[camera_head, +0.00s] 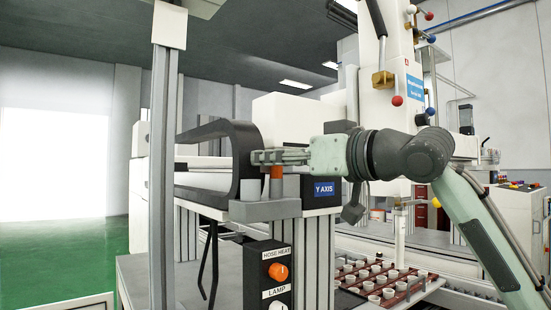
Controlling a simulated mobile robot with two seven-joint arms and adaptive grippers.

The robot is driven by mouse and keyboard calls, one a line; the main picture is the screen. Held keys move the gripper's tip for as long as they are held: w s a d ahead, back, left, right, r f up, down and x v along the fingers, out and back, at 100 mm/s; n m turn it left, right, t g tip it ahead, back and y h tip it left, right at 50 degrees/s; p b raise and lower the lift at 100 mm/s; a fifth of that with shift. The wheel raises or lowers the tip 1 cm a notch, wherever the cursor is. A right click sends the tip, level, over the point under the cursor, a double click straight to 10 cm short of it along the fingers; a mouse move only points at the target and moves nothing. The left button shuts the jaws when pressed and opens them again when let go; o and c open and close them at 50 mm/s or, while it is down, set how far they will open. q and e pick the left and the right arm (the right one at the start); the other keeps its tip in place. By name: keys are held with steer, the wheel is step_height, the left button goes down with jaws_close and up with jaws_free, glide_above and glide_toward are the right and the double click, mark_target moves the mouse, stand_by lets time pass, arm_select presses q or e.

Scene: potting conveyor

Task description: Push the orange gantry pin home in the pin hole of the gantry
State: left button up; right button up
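The orange gantry pin (276,189) stands upright at the grey bracket (265,211) on the gantry, beside a small grey block. Its lower end and the pin hole are hidden, so I cannot tell how deep it sits. My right gripper (258,157) reaches in from the right, pointing left, directly over the top of the pin. Its fingers lie close together with nothing seen between them. The fingertips are at or just above the pin's top; contact is not clear. My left gripper is not in view.
A black curved guard (243,150) stands just behind and left of the fingertips. A blue Y AXIS label (325,188) is right of the pin. A control box (268,272) with an orange knob is below. Trays of white pots (372,285) stand lower right.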

steer(key=shift+w+f, duration=0.1)
steer(key=shift+f, duration=0.15)
steer(key=shift+s+d, duration=0.35)
steer(key=shift+d, duration=0.1)
steer(key=v, duration=1.1)
steer(key=shift+r, duration=0.25)
steer(key=shift+s+a, duration=0.1)
